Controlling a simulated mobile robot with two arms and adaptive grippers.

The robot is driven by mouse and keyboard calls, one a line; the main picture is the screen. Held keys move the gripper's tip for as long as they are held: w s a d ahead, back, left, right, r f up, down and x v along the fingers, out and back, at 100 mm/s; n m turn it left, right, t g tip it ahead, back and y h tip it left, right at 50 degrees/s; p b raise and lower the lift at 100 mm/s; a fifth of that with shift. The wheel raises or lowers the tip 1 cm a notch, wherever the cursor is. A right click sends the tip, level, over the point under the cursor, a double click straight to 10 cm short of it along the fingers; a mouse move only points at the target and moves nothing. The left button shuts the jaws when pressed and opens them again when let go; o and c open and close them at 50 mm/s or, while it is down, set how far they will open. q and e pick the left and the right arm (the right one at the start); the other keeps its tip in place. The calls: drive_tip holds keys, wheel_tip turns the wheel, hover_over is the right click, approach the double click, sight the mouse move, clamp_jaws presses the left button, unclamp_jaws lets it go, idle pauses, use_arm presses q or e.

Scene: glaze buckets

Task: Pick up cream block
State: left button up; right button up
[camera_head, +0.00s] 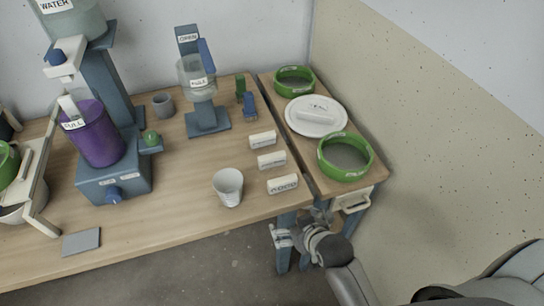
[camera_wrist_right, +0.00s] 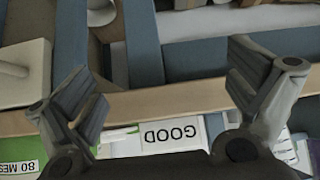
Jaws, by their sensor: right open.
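Three small cream blocks with dark lettering lie in a row near the table's right edge: a back one (camera_head: 262,140), a middle one (camera_head: 271,159) and a front one (camera_head: 282,184). Their lettering is too small to read surely. My right gripper (camera_head: 302,228) is below and in front of the front block, beyond the table's front edge, apart from all three. In the right wrist view the gripper (camera_wrist_right: 168,92) is open, with nothing between its fingers. No cream block can be made out surely there. My left gripper is not in view.
A white cup (camera_head: 228,187) stands left of the front block. A side table at right holds green-rimmed sieves (camera_head: 345,157) and a white plate (camera_head: 316,130). A blue stand (camera_head: 208,118) and a purple bucket (camera_head: 95,135) stand farther left. A "GOOD" label (camera_wrist_right: 172,136) shows in the wrist view.

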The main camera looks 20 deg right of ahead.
drive_tip(key=shift+t, duration=0.5)
drive_tip(key=r, duration=0.2)
drive_tip(key=w+r, duration=0.1)
drive_tip(key=r, duration=0.2)
drive_tip(key=shift+w+d+r, duration=0.2)
drive_tip(key=shift+r, duration=0.05)
drive_tip(key=m+t, duration=0.1)
drive_tip(key=t, duration=0.3)
approach(273, 157)
drive_tip(key=w, duration=0.1)
drive_tip(key=w+f, duration=0.1)
drive_tip(key=w, duration=0.1)
drive_tip(key=shift+w+f+h, duration=0.2)
drive_tip(key=shift+f+h, duration=0.1)
drive_tip(key=shift+f, duration=0.05)
drive_tip(key=shift+w+a+f+p, duration=0.15)
drive_tip(key=shift+w+p, duration=0.25)
drive_tip(key=shift+w, duration=0.3)
drive_tip(key=x, duration=0.4)
drive_tip(key=shift+w+a, duration=0.15)
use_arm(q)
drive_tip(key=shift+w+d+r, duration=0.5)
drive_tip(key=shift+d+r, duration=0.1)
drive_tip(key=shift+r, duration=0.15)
use_arm(e)
drive_tip(key=shift+c, duration=0.4)
drive_tip(key=c, duration=1)
